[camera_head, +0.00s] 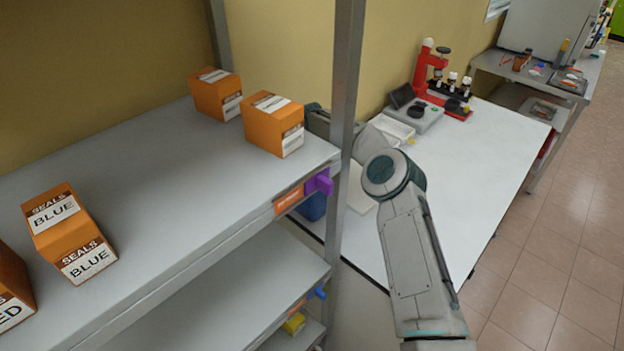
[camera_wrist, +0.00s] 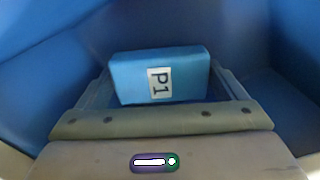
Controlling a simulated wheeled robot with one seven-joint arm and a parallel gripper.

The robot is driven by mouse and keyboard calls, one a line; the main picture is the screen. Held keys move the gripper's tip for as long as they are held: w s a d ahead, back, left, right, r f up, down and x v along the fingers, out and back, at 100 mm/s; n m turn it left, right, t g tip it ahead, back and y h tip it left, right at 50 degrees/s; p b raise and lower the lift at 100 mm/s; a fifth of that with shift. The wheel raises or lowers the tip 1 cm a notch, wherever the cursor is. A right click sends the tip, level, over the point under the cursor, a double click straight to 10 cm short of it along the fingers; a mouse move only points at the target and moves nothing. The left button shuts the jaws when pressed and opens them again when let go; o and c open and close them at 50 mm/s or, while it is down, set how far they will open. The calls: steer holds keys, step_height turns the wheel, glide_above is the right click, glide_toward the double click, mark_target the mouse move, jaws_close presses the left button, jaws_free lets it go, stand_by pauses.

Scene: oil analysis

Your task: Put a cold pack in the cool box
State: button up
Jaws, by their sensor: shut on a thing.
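In the wrist view, my gripper (camera_wrist: 160,98) is shut on a blue cold pack (camera_wrist: 130,80) with a white label reading P1. The pack sits between the two fingers. Blue walls of the cool box (camera_wrist: 40,85) surround the gripper and the pack on the left, far and right sides. I cannot tell whether the pack touches the floor of the box. In the head view, a small blue part of the cool box (camera_head: 312,207) shows behind the shelf; my gripper and the pack are hidden there.
A grey shelf rack (camera_head: 150,210) with several orange seal boxes, one reading BLUE (camera_head: 68,232), fills the left. Its post (camera_head: 345,100) stands close to my arm. Floor is clear at right.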

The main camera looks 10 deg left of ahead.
steer(key=shift+f, duration=1.1)
steer(key=o, duration=0.9)
steer(key=shift+f, duration=0.15)
step_height(320, 180, up, 12)
steer(key=shift+r, duration=0.2)
